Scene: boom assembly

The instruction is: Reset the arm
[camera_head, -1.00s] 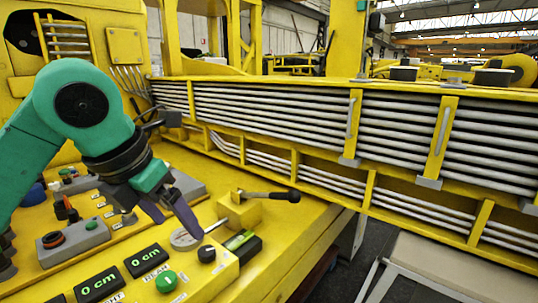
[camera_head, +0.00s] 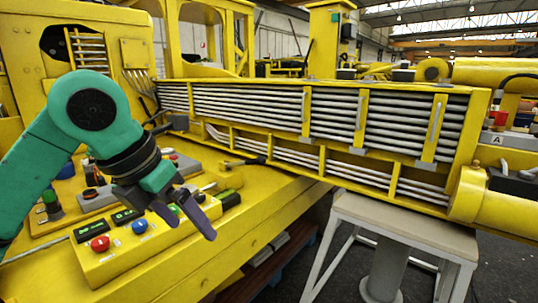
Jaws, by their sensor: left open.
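My left arm is green and comes in from the left. Its gripper (camera_head: 189,218) has dark purple fingers that stand apart, with nothing seen between them. It hangs over the right part of the yellow control panel (camera_head: 165,262). On the panel are a red button (camera_head: 100,244), a blue button (camera_head: 139,227) and small dark displays with green digits (camera_head: 88,232). The gripper hides part of the panel behind it. A black-handled lever (camera_head: 245,161) lies beyond the gripper. My right gripper does not show.
A long yellow boom (camera_head: 330,83) with grey pipes runs across the back. A grey-topped stand (camera_head: 400,218) is at the lower right. A yellow cylinder (camera_head: 510,212) adjoins the boom's right end. Dark floor shows between the yellow table and the stand.

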